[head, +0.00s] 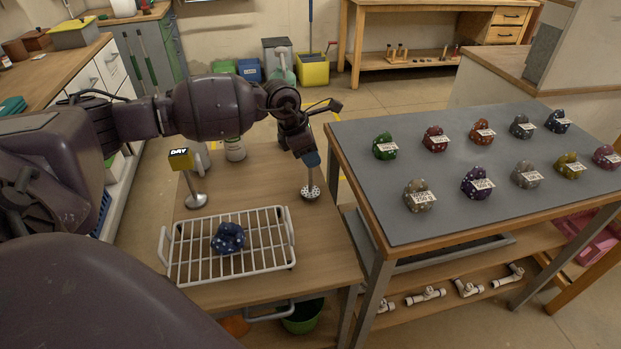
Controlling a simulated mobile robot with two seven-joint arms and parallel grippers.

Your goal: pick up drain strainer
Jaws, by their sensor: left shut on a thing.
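The drain strainer (310,192) is a small, perforated metal disc with an upright stem, near the right edge of the low wooden table (262,175). My left gripper (309,158) is above it, pointing down and shut on the top of its stem. The strainer is upright. I cannot tell whether its disc touches the table or hangs just above it. My right gripper is not in view.
A white wire rack (180,262) with a dark blue speckled lump (228,238) stands in front. A "DRY" sign (180,159) on a metal foot and a pale bottle (235,149) stand behind. A grey-topped table (370,187) with several labelled lumps is close on the right.

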